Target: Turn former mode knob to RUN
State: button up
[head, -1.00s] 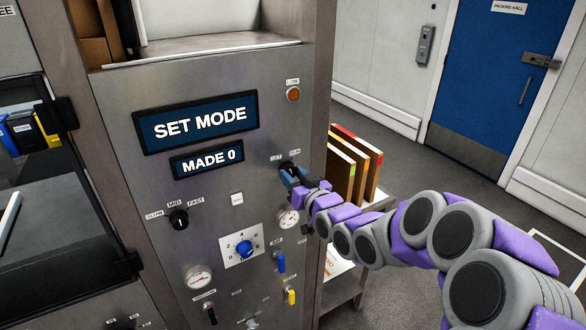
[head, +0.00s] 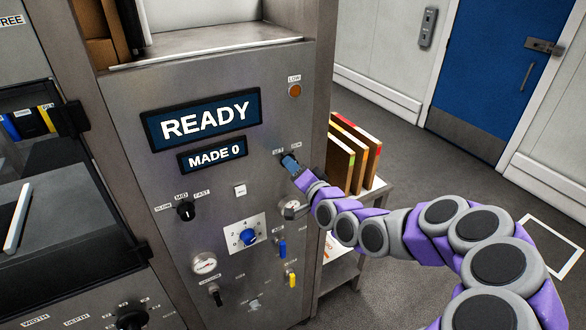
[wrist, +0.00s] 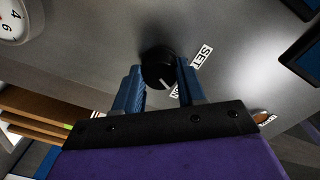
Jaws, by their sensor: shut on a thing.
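The former mode knob (wrist: 158,66) is a round black knob on the grey metal panel. In the wrist view its white pointer mark faces the partly hidden label beside my right finger, away from the SET label (wrist: 203,56). My gripper (wrist: 161,74) has its blue fingers on either side of the knob and is shut on it. In the head view my gripper (head: 289,162) covers the knob, just below the small SET and RUN labels. The upper display (head: 205,121) reads READY.
A second display (head: 213,154) reads MADE 0. A black speed knob (head: 186,211), a blue dial (head: 248,237), a gauge (head: 204,263) and small blue and yellow levers sit lower on the panel.

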jog(key=shift+f+m, duration=0.15)
jog(key=shift+m, duration=0.45)
jog(key=shift+d, duration=0.1)
jog(key=o, duration=1.1)
jog(key=shift+d, duration=0.3)
jog(key=shift+c, duration=0.2)
jog(key=shift+s+a, duration=0.1)
jog(key=shift+a, duration=0.05)
jog(key=b+v, duration=1.3)
jog(key=v, duration=0.4)
